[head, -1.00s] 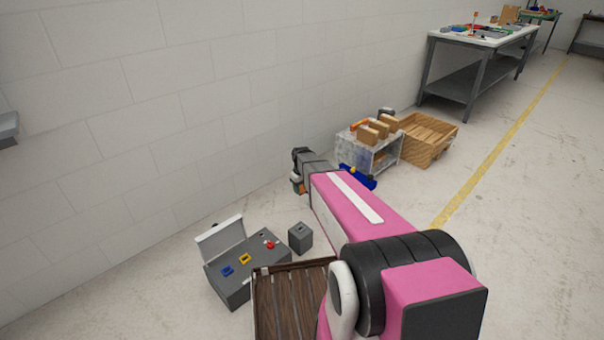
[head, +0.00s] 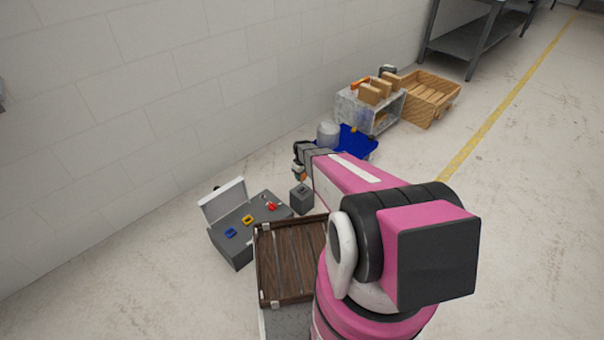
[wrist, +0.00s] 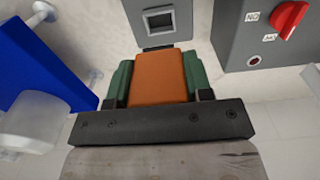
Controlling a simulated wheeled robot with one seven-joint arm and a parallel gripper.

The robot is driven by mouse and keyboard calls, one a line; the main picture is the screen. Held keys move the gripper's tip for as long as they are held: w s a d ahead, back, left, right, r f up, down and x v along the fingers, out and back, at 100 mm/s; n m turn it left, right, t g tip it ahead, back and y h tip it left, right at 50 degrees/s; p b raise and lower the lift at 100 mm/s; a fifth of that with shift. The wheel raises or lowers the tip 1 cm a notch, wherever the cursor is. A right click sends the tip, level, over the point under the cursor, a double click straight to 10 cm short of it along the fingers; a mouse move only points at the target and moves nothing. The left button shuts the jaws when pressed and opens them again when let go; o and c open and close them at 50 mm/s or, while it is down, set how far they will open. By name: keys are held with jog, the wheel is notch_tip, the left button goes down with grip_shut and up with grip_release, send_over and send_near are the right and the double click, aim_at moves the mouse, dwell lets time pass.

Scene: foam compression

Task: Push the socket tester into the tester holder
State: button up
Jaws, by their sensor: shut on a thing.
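The tester holder (wrist: 182,33), a grey box with a square opening, lies just beyond the tester's far end. In the head view the holder (head: 301,199) stands on the floor beside the grey case. My gripper (head: 299,168) is above the holder there, with the tester small beneath it. The tester appears outside the opening; the exact gap is hard to tell.
A grey case (head: 240,252) with an open lid and blue, yellow and red parts stands left of the holder. A dark wooden slatted tray (head: 285,262) is nearer. The wall is at left.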

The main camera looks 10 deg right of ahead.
jog(key=shift+f, duration=2.8)
jog(key=shift+f, duration=1.1)
jog(key=o, duration=1.4)
jog(key=shift+c, duration=0.2)
jog(key=shift+r, duration=0.2)
jog(key=shift+r, duration=2.85)
notch_tip(320, 180, up, 11)
jog(key=shift+f, duration=0.1)
jog(key=s+r+m, duration=0.6)
jog(key=s+r, duration=1.5)
jog(key=s, duration=0.2)
jog(key=shift+s+r+m, duration=0.15)
jog(key=shift+r+m, duration=0.25)
